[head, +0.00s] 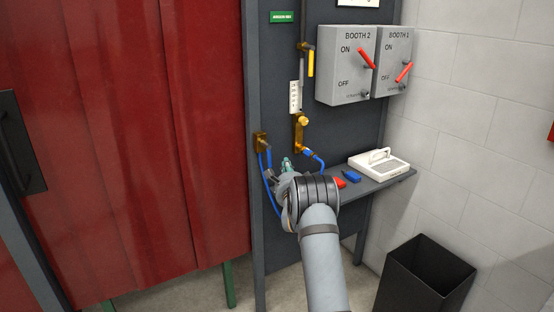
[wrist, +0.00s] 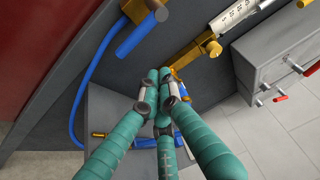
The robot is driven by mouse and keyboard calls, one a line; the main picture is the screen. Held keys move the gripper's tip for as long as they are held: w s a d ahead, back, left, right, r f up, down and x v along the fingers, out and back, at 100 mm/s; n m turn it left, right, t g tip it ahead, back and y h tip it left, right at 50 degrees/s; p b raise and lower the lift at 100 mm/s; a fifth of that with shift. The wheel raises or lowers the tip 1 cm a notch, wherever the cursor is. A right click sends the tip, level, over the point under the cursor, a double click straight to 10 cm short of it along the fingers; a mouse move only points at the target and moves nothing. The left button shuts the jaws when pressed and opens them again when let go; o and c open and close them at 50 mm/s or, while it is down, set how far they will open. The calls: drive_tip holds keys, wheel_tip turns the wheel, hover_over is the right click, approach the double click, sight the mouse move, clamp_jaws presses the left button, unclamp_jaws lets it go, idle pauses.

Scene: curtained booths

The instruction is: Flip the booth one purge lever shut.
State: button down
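Two brass fittings with blue parts are on the dark panel (head: 275,70): a left one (head: 260,140) and a right one (head: 299,146) below a brass block (head: 301,122). In the wrist view, the left fitting (wrist: 148,10) has a thick blue bar (wrist: 136,37). A yellow lever (head: 310,63) hangs down beside a pipe higher up. No label shows which is the booth one purge lever. My gripper (wrist: 160,80) has teal fingers with the tips together and nothing visible between them. It is just below the fittings; its tips hide part of the right one.
Booth 2 (head: 345,65) and Booth 1 (head: 393,60) switch boxes with red levers are at upper right. A shelf (head: 385,185) holds a white device (head: 379,165) and red and blue items. Blue hose (wrist: 75,100) loops at left. A red curtain (head: 130,140) and black bin (head: 425,280) flank the panel.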

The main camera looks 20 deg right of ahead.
drive_tip(key=shift+w+a+f+p, duration=0.1)
drive_tip(key=shift+w+a+p, duration=0.2)
drive_tip(key=shift+w+p, duration=0.3)
drive_tip(key=shift+w+a+r+p, duration=0.1)
drive_tip(key=shift+w+a+p, duration=0.25)
drive_tip(key=shift+w, duration=0.5)
drive_tip(key=shift+w+a+f+p, duration=0.1)
drive_tip(key=shift+w+a+p, duration=0.15)
drive_tip(key=shift+w+p, duration=0.35)
drive_tip(key=shift+w, duration=0.1)
